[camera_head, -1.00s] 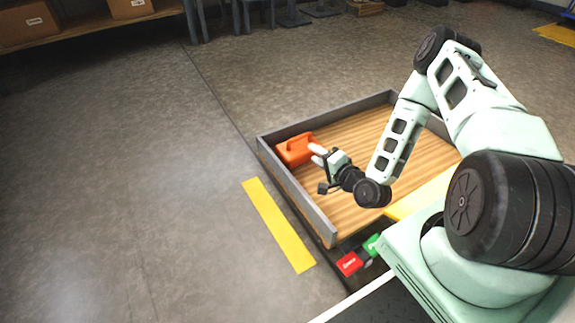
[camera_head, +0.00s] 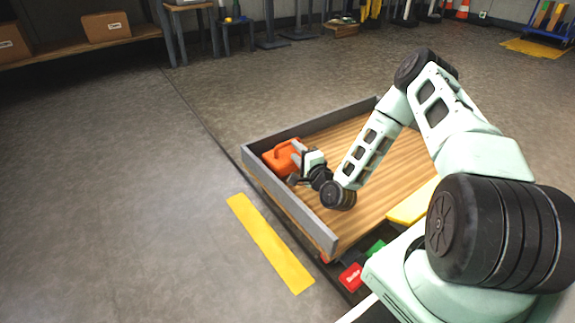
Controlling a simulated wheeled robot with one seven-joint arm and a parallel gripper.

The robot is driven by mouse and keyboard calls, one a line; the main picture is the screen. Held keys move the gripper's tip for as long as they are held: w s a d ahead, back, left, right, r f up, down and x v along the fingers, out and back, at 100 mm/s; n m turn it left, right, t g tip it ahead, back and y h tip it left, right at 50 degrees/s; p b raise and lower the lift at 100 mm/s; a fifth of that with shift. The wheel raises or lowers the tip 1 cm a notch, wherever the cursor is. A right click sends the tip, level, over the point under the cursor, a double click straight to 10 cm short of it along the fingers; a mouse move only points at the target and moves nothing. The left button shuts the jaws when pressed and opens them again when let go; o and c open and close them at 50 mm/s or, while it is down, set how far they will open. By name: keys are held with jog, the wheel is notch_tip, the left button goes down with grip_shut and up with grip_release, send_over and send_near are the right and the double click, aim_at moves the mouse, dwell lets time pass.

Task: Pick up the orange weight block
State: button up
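The orange weight block (camera_head: 279,158) sits in the far left corner of a wooden-floored tray with grey walls (camera_head: 290,209). It has a handle-like upper part. My gripper (camera_head: 298,157) is at the block's right side, its pale fingers reaching to or over the block. The fingertips are small and partly hidden against the block, so I cannot tell whether they are closed on it. The block appears to rest on the tray floor.
The tray's grey walls stand close to the block on the left and back. A red block (camera_head: 351,277) and a green block (camera_head: 376,249) lie by the tray's near side. A yellow floor stripe (camera_head: 268,243) runs to the left.

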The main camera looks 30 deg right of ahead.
aim_at(288, 142)
jog(key=shift+w+d+f+b, duration=0.1)
jog(key=shift+w+b, duration=1.05)
jog(key=shift+w, duration=0.2)
jog(key=shift+w+f+b, duration=0.1)
jog(key=shift+w+b, duration=1)
jog(key=shift+w, duration=0.25)
jog(key=shift+w+r, duration=0.2)
jog(key=shift+w, duration=0.1)
grip_shut()
